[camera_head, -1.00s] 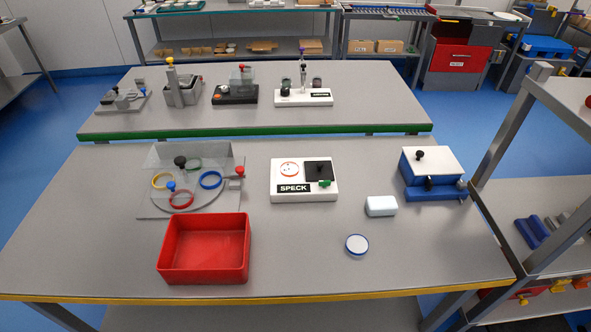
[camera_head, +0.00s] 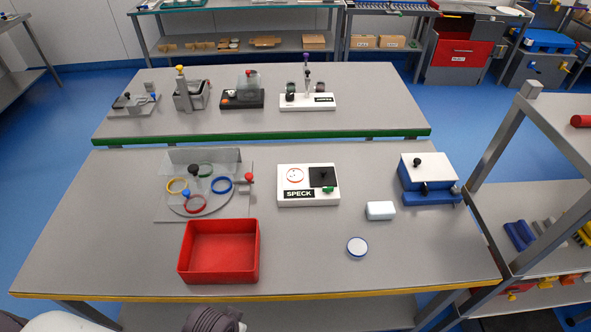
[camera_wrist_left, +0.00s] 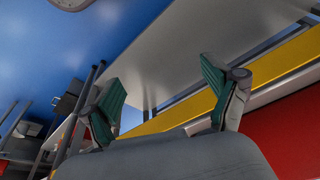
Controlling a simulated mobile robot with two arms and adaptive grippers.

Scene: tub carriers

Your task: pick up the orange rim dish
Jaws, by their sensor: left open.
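In the head view only a grey part of my left arm shows at the bottom edge, well short of the dish, and the fingers are out of frame. The orange rim dish cannot be made out in the left wrist view. My right gripper is not in view.
A red bin (camera_head: 219,280) stands at the table's front left. A clear-walled turntable with coloured rings (camera_head: 206,191) and a blue-and-white box (camera_head: 428,178) flank the device.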

